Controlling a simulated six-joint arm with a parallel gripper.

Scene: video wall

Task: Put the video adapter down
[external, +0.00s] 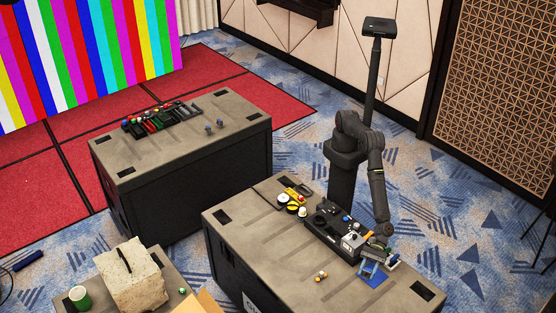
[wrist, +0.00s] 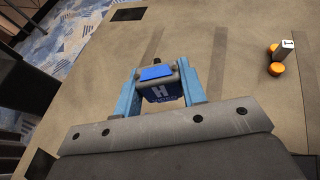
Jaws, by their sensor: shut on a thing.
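The video adapter (wrist: 160,91) is a small blue block with a white letter H, seen in the wrist view. My gripper (wrist: 160,84) has light blue fingers, one on each side of the adapter, and is shut on it. In the external view my gripper (external: 372,266) is over the right part of the near grey case top (external: 290,283). The adapter's underside is hidden, and I cannot tell whether it touches the case top.
Orange pieces with a small white block (wrist: 287,50) lie right of the adapter in the wrist view. A black console (external: 325,222) with several small items is beside my arm. Another grey case (external: 180,150) holds a row of gear. Front case top is mostly clear.

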